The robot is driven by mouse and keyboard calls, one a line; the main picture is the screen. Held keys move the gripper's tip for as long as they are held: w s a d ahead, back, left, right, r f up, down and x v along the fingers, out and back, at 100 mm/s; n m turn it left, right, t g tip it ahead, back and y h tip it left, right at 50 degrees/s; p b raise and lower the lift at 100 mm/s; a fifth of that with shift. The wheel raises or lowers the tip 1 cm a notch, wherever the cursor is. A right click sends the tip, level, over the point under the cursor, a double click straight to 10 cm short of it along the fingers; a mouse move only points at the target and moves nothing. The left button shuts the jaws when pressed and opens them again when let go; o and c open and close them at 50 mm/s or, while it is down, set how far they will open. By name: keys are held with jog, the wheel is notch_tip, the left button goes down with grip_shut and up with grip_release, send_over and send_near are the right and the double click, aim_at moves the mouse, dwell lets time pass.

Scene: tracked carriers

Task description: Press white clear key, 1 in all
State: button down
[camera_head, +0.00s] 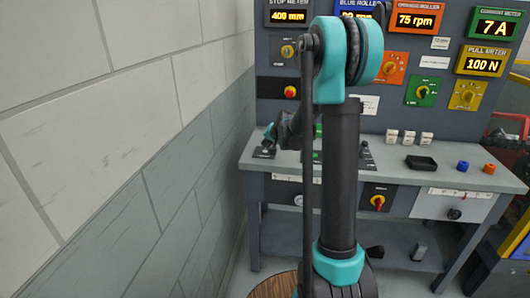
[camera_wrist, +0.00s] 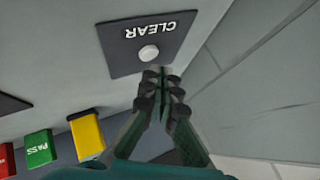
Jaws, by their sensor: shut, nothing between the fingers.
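The white clear key (camera_wrist: 149,53) is a small round button on a dark plate (camera_wrist: 120,50) marked CLEAR, seen upside down in the wrist view. My gripper (camera_wrist: 162,74) is shut and empty, with its fingertips close beside the key in the picture. I cannot tell whether they touch it. In the head view, the dark plate (camera_head: 264,152) lies at the left end of the bench top, and my gripper (camera_head: 270,132) is just above it.
A block wall (camera_head: 190,110) stands close on the left. Green (camera_wrist: 39,148) and yellow (camera_wrist: 87,134) blocks show in the wrist view. Farther right on the bench (camera_head: 400,178) are a black tray (camera_head: 421,163) and blue (camera_head: 462,165) and orange (camera_head: 489,168) pieces. A meter panel rises behind.

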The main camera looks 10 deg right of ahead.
aim_at(266, 152)
jog(key=shift+f, duration=0.1)
jog(key=shift+f, duration=0.3)
jog(key=shift+f, duration=0.4)
dwell(0.9)
jog(key=shift+r, duration=0.85)
jog(key=shift+r, duration=2.5)
